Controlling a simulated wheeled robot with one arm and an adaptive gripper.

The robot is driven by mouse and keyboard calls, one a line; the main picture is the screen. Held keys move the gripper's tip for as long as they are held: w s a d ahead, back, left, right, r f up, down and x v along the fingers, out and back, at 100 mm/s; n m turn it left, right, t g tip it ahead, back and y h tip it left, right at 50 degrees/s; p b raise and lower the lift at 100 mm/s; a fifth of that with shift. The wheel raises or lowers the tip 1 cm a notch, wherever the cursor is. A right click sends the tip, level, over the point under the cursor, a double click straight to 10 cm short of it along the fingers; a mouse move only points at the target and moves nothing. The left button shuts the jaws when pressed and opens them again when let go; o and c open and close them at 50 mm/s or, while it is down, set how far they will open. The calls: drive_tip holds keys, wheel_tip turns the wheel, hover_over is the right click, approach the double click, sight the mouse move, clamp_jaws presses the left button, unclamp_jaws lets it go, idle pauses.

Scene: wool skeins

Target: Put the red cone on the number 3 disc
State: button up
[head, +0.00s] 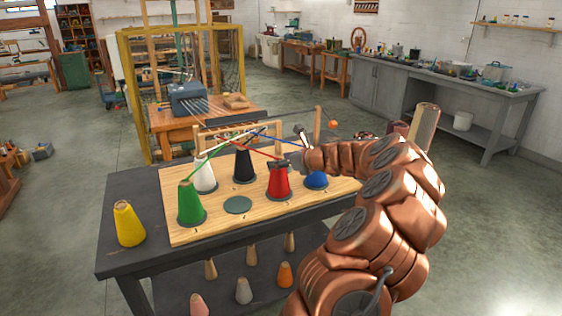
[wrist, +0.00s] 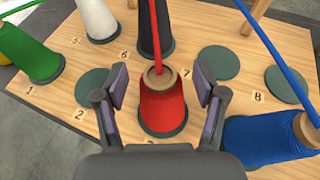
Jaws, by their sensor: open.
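The red cone (head: 278,183) stands upright on a dark disc on the wooden board; it also shows in the wrist view (wrist: 163,105). That disc's number is mostly hidden behind my gripper, but the disc lies between the number 2 disc (wrist: 92,87) and the blue cone (wrist: 265,138). A red thread (wrist: 152,35) runs up from the cone's top. My gripper (wrist: 162,88) is open, with one finger on each side of the red cone's upper part. Gaps show between the fingers and the cone in the wrist view.
The green cone (head: 190,205), white cone (head: 204,175) and black cone (head: 243,167) stand on the board (head: 215,233). A yellow cone (head: 130,224) stands on the dark table left of it. Discs 2, 7 (wrist: 220,62) and 8 (wrist: 285,86) are empty. Coloured threads cross above.

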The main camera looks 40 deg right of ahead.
drive_tip(key=a+v, duration=0.1)
drive_tip(key=v, duration=1)
drive_tip(key=w+a+r+n+g+y, duration=0.1)
drive_tip(key=w+a+n+g+y, duration=0.25)
drive_tip(key=a+n, duration=0.95)
drive_tip(key=s+a+f+n+g+y, duration=0.1)
drive_tip(key=s+a+n+g, duration=0.15)
drive_tip(key=a, duration=0.95)
drive_tip(key=s+a+f+n+g+y, duration=0.1)
drive_tip(key=a+n+g, duration=0.15)
drive_tip(key=a, duration=0.95)
drive_tip(key=s+a+f+n+g+h, duration=0.2)
drive_tip(key=s+a+f+n+g, duration=0.25)
drive_tip(key=s+a+n, duration=0.6)
drive_tip(key=s+d+f+n+g+h, duration=0.1)
drive_tip(key=s+d+f+n+h, duration=0.1)
drive_tip(key=s, duration=0.7)
drive_tip(key=s+d+f+n+g+h, duration=0.1)
drive_tip(key=s+d+f+n+h, duration=0.1)
drive_tip(key=s+n, duration=0.3)
drive_tip(key=s, duration=0.4)
drive_tip(key=shift+d+f+g, duration=0.25)
drive_tip(key=shift+g, duration=0.05)
